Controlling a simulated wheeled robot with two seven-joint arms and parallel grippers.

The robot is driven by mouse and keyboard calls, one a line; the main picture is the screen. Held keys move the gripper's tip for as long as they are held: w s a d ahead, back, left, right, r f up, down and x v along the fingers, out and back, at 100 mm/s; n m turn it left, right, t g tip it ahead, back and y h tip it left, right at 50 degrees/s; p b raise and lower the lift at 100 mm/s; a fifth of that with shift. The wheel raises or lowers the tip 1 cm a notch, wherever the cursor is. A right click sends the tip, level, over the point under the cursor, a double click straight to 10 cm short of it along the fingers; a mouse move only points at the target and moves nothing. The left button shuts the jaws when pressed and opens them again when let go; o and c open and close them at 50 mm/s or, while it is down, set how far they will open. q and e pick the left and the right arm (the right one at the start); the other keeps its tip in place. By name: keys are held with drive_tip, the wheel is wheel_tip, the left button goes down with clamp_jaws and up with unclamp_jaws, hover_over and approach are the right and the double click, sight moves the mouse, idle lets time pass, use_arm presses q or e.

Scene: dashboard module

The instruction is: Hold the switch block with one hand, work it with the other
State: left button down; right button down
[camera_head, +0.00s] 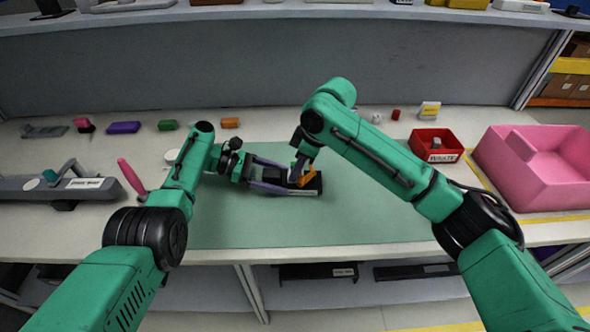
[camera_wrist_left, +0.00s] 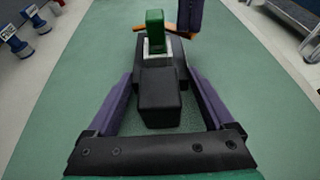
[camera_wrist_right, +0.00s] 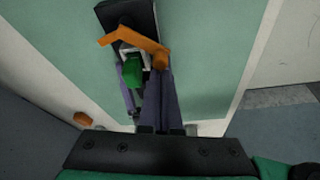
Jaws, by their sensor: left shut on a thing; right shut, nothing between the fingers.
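The switch block (camera_head: 312,188) is black and lies on the green mat. It has a green switch (camera_wrist_left: 155,30) in a white frame and an orange lever (camera_wrist_right: 135,42) across it. My left gripper (camera_head: 272,179) is shut on the block, one purple finger along each side in the left wrist view (camera_wrist_left: 160,88). My right gripper (camera_head: 298,168) is shut and empty, pointing down at the block. In the right wrist view its fingertips (camera_wrist_right: 159,70) are beside the green switch at the lever's right end; whether they touch the lever I cannot tell.
The green mat (camera_head: 370,215) is clear in front and to the right. A red waste bin (camera_head: 422,152) and a large pink container (camera_head: 500,185) stand at the right. A grey fixture (camera_head: 40,188) and a pink-handled tool (camera_head: 131,176) are left. Small coloured blocks line the back.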

drive_tip(key=shift+s+d+n, duration=0.2)
drive_tip(key=shift+n, duration=0.3)
drive_tip(key=shift+s+d+n+g, duration=0.3)
drive_tip(key=shift+d+n+g, duration=0.05)
drive_tip(key=shift+n, duration=0.4)
drive_tip(key=shift+s+d+n+g, duration=0.25)
drive_tip(key=shift+d+n+g, duration=0.1)
drive_tip(key=shift+n, duration=0.4)
drive_tip(key=shift+s+d, duration=0.35)
drive_tip(key=shift+d, duration=0.45)
drive_tip(key=shift+s+d, duration=0.1)
drive_tip(key=shift+d, duration=0.95)
drive_tip(key=shift+a, duration=0.1)
drive_tip(key=shift+w+a, duration=0.45)
drive_tip(key=shift+w, duration=0.25)
